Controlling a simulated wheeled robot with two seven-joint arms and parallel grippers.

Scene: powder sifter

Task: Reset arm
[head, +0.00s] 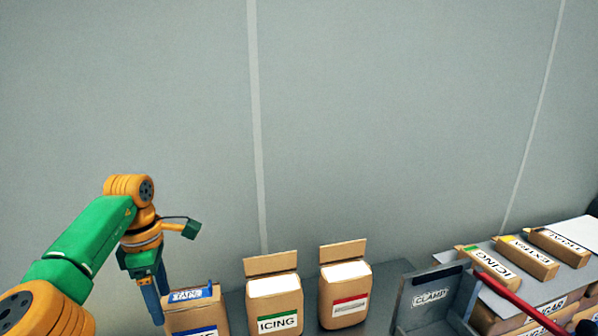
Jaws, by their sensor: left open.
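My left arm comes in from the left, and its left gripper (156,298) points down beside the left cardboard box (192,318). The gripper is open. Its fingertips are close to the box's left edge; I cannot tell whether they touch it. I see nothing held in the gripper. My right gripper is not in view.
An open box labelled "ICING" (275,305) and an open box with a red label (344,295) stand right of the left box. A grey panel marked "CLAMP" (428,298) stands further right.

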